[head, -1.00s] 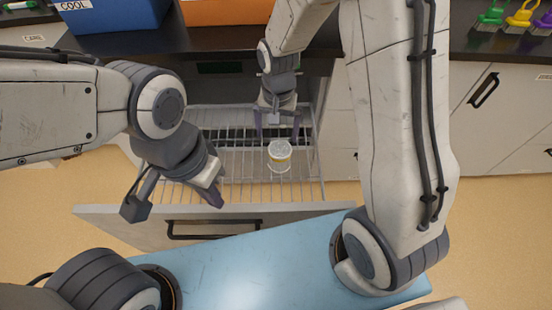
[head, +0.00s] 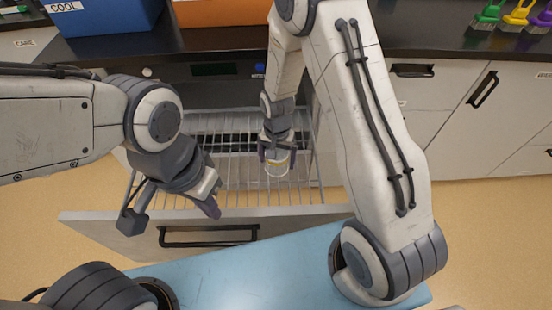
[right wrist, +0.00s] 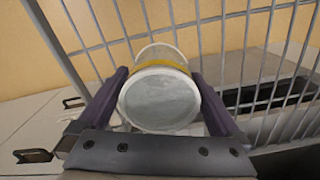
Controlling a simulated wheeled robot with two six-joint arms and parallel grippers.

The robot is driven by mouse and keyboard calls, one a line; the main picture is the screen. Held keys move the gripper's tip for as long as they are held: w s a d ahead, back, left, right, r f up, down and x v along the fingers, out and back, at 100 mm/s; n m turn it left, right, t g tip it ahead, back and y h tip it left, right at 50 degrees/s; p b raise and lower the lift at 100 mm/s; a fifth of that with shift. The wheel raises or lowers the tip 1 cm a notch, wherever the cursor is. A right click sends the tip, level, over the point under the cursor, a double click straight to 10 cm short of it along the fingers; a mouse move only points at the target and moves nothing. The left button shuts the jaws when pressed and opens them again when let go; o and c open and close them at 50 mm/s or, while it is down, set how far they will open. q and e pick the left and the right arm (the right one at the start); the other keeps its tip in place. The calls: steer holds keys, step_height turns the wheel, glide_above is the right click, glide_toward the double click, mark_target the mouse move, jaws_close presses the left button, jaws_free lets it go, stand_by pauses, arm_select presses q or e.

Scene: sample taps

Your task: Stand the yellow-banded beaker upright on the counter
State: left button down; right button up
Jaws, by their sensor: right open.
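The yellow-banded beaker (head: 277,164) is inside the open wire-rack drawer in the head view. In the right wrist view the clear beaker (right wrist: 160,97) has its round end facing the camera and a yellow band around it. My right gripper (head: 276,152) is at the beaker, its jaws open; in the right wrist view its two fingers (right wrist: 160,95) stand on either side of the beaker. Whether they touch it I cannot tell. The dark counter (head: 400,38) runs along the back.
The open drawer has a wire rack (head: 225,180) and a front panel (head: 115,238) with a dark handle. A blue bin (head: 105,18) and an orange bin (head: 222,12) stand on the counter. The counter's middle right is bare.

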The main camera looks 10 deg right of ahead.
steer(key=c, duration=1.1)
steer(key=shift+c, duration=0.2)
